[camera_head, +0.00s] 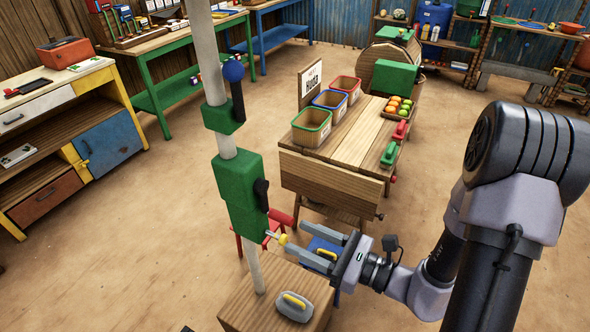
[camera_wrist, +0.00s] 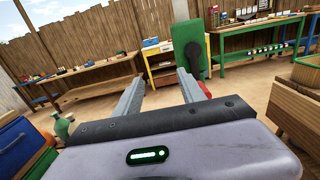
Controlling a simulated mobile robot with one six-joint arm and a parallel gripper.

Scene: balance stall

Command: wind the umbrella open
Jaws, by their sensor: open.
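The umbrella shows as a pale upright pole (camera_head: 254,268) in the head view; its canopy is out of view. A large green housing (camera_head: 240,190) with a black lever is on the pole, and it also shows in the wrist view (camera_wrist: 185,35). A smaller green collar (camera_head: 224,118) above carries a dark lever with a blue ball (camera_head: 233,71). A small yellow-ended part (camera_head: 282,239) sticks out low at the housing's right. My gripper (camera_head: 293,235) is open just right of it, with one fingertip close to it; contact is unclear. In the wrist view, the gap between my fingers (camera_wrist: 160,76) looks empty.
The pole stands in a wooden block (camera_head: 238,306) bearing a grey weight (camera_head: 298,309) with a yellow handle. A blue stool (camera_head: 320,243) and a red stool are close behind my gripper. A wooden table (camera_head: 352,142) with bins stands behind. Floor at left is clear.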

